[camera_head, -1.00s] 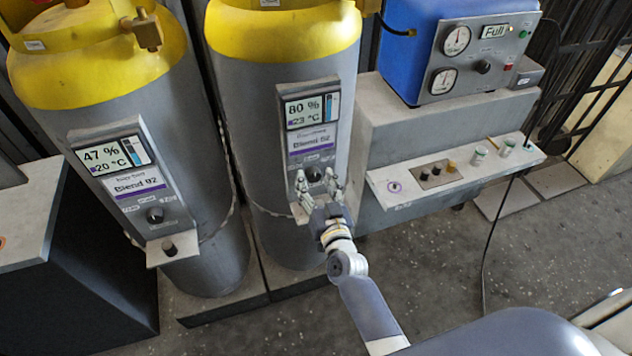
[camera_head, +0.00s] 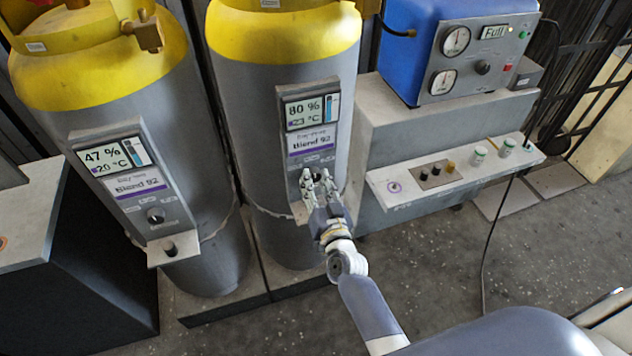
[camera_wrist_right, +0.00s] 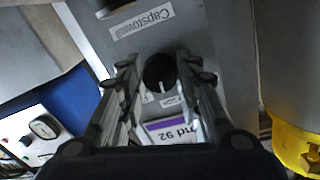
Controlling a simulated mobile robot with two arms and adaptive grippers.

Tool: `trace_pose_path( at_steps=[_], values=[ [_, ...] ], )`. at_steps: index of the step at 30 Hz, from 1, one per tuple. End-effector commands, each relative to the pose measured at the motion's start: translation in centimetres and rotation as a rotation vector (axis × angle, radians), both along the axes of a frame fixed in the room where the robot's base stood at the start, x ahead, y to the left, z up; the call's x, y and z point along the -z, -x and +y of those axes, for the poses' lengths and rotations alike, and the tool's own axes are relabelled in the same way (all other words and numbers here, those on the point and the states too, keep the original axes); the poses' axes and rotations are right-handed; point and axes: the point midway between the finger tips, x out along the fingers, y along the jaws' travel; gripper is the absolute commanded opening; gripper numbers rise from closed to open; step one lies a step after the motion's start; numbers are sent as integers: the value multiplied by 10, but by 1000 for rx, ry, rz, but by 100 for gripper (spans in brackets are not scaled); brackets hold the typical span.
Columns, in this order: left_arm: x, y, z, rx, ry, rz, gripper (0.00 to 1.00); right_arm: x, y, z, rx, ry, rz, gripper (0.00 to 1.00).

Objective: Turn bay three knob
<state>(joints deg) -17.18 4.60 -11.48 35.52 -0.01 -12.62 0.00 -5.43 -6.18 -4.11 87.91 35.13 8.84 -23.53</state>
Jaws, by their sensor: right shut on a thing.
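A grey gas cylinder (camera_head: 240,100) with a yellow top carries a control panel with a display (camera_head: 312,110) reading 80 % and 23 °C. A purple "Blend 92" label (camera_head: 311,142) sits under the display. The panel's round black knob (camera_wrist_right: 160,72) shows in the right wrist view between my fingers. My right gripper (camera_head: 318,178) is at the lower part of this panel and is shut on the knob. In the head view the fingers mostly hide the knob. My left gripper is not in view.
Another cylinder (camera_head: 100,85) at the left has a 47 % display and its own knob (camera_head: 156,215). A blue unit (camera_head: 408,50) with gauges and a ledge with buttons (camera_head: 455,170) stand at the right. Grey floor (camera_head: 430,265) is open in front.

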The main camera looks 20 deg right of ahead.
Motion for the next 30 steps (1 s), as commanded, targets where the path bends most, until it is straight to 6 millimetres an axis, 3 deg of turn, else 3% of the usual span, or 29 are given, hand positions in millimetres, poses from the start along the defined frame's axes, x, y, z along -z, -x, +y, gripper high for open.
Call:
trace_pose_path(
  at_steps=[30],
  values=[
    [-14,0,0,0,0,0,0,-3,0,0,-1,-838,26,8]
  ],
)
